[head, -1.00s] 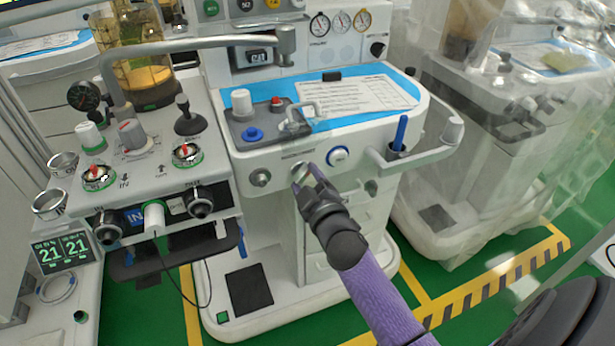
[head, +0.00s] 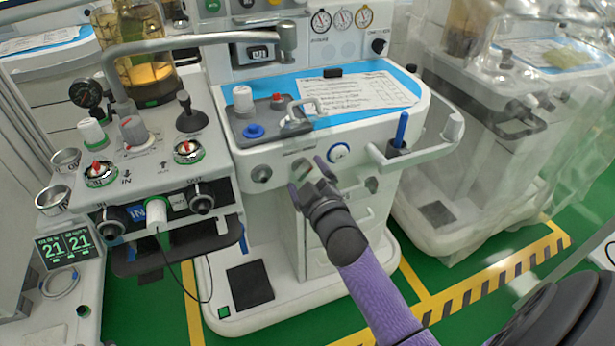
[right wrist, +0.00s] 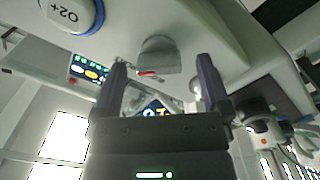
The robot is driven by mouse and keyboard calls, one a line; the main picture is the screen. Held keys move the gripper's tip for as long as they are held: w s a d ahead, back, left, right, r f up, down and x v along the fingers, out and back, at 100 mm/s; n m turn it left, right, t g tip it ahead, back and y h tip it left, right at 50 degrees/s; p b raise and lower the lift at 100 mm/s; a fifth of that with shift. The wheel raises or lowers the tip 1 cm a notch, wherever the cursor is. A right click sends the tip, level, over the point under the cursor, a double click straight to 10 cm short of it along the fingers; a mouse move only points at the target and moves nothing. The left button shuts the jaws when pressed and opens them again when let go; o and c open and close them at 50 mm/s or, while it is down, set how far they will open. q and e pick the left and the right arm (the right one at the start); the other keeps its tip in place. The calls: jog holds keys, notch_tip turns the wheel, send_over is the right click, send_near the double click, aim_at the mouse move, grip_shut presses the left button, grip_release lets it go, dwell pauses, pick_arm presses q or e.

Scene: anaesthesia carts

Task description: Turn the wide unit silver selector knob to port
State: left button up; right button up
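The silver selector knob (head: 302,168) sits on the white front panel of the wide unit (head: 370,118), under the "selector" lettering. In the right wrist view the grey knob (right wrist: 158,54) shows a red mark on its near edge. My right gripper (head: 307,177) is open in front of the knob and partly hides it. In the right wrist view the knob appears between the two fingers of the right gripper (right wrist: 160,65), slightly beyond their tips, with gaps on both sides. I see no contact. My left gripper is not in view.
A white handle rail (head: 420,155) sticks out at the right. A cart with dials (head: 140,165) stands left, and a plastic-covered cart (head: 480,130) right.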

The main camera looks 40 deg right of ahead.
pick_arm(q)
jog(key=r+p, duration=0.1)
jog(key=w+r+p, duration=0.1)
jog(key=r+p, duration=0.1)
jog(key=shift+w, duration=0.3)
pick_arm(e)
jog(key=v, duration=1)
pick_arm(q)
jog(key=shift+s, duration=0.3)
pick_arm(e)
jog(key=shift+d, duration=0.1)
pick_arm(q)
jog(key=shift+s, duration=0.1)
